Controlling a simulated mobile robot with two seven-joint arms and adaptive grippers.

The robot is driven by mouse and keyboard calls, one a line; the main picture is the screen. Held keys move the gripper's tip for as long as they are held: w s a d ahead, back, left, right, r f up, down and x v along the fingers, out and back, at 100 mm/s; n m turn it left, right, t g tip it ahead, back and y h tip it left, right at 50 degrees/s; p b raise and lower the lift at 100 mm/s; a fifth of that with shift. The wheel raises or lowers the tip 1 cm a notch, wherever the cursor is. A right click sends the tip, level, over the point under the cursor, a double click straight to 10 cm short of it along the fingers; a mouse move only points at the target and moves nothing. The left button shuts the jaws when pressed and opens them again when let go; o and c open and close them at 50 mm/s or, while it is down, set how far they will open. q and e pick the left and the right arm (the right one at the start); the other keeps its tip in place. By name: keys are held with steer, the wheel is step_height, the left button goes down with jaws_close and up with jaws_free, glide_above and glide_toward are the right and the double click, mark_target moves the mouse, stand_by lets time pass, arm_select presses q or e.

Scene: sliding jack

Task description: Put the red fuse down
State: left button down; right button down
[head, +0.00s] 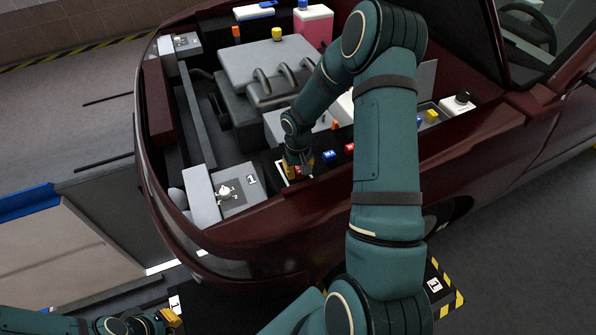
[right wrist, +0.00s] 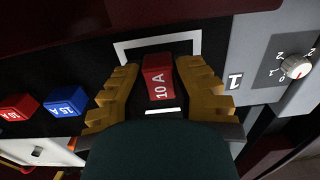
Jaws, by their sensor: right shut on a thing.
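A red fuse (right wrist: 158,80) marked 10 A is between the yellow fingers of my right gripper (right wrist: 160,92) in the right wrist view. The gripper is shut on it. The fuse is at a white-outlined rectangle (right wrist: 120,48) on a black surface; I cannot tell whether it touches that surface. In the head view my right gripper (head: 297,168) is low over the black strip in the car's engine bay, largely hiding the fuse. My left gripper (head: 172,317) is at the bottom left, away from the car; its jaw opening is unclear.
A blue fuse (right wrist: 66,101) marked 15 A and another red fuse (right wrist: 18,107) stand to the left of the gripper in the right wrist view. A grey panel with a dial (right wrist: 298,67) lies close on the right. The dark red car body (head: 300,222) borders the bay.

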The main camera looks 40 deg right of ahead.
mark_target(299, 170)
steer(key=shift+f, duration=0.15)
steer(key=c, duration=1)
jaws_free()
steer(key=shift+o, duration=0.2)
steer(key=shift+r, duration=0.25)
step_height(299, 170, up, 12)
steer(key=p, duration=0.2)
steer(key=shift+p, duration=0.3)
steer(key=shift+s+f, duration=0.1)
